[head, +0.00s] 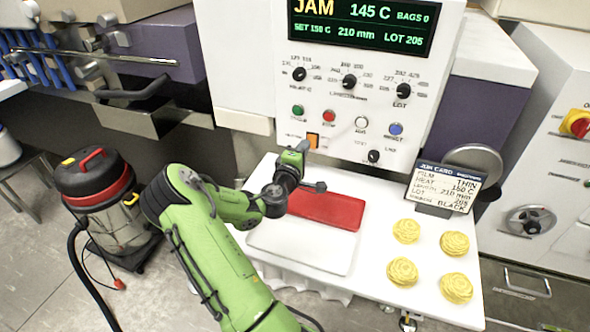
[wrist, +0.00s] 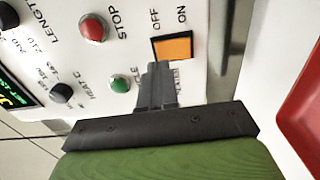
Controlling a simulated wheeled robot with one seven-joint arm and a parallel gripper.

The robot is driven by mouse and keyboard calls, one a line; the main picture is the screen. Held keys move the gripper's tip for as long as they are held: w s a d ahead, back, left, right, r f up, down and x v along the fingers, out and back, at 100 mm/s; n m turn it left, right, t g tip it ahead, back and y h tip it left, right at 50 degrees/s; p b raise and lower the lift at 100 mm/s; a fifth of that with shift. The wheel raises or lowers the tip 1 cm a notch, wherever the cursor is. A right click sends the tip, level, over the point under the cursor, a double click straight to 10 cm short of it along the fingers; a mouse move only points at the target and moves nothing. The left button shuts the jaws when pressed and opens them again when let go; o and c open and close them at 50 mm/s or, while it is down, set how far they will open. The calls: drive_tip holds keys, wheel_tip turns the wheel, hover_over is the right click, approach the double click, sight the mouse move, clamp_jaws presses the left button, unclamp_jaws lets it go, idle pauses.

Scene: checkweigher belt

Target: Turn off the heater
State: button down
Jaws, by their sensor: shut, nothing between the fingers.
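The heater switch (head: 313,140) is an orange rocker in a black frame, low on the white control panel. In the wrist view the rocker (wrist: 173,47) shows orange, with OFF printed by its left part and ON by its right part. My gripper (head: 302,147) is shut and empty, in front of the panel beside the switch. In the wrist view its fingertips (wrist: 158,68) are just below the switch's near edge, towards the OFF side. I cannot tell whether they touch it. The HEATER label is partly hidden by the fingers.
The green button (wrist: 120,85) and red STOP button (wrist: 93,27) are close by. The display (head: 360,22) reads JAM, 145 C, set 150 C. Below are a red pad (head: 325,208), yellow coils (head: 403,271) and a job card (head: 446,187).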

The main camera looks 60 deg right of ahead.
drive_tip(key=s+a+r+b, duration=0.1)
drive_tip(key=a+b, duration=0.1)
drive_tip(key=a, duration=0.8)
drive_tip(key=shift+s+a+b, duration=0.25)
drive_tip(key=shift+a+b, duration=0.05)
drive_tip(key=shift+a, duration=0.05)
drive_tip(key=shift+r, duration=0.1)
drive_tip(key=a+f+m+y, duration=0.4)
drive_tip(key=a+m+y, duration=0.4)
drive_tip(key=a+y, duration=0.65)
drive_tip(key=s+a+r+n+t+y, duration=0.1)
drive_tip(key=s+a+r+n, duration=0.1)
drive_tip(key=a, duration=0.5)
drive_tip(key=s+a+r+n+t+y, duration=0.1)
drive_tip(key=s+a+r+n, duration=0.1)
drive_tip(key=a, duration=0.6)
drive_tip(key=s+a+r+n+y, duration=0.1)
drive_tip(key=s+a+r+n, duration=0.1)
drive_tip(key=a, duration=0.6)
wheel_tip(320, 180, up, 2)
drive_tip(key=shift+s+a+r+t, duration=0.25)
drive_tip(key=shift+s+t, duration=0.15)
drive_tip(key=shift+s, duration=0.15)
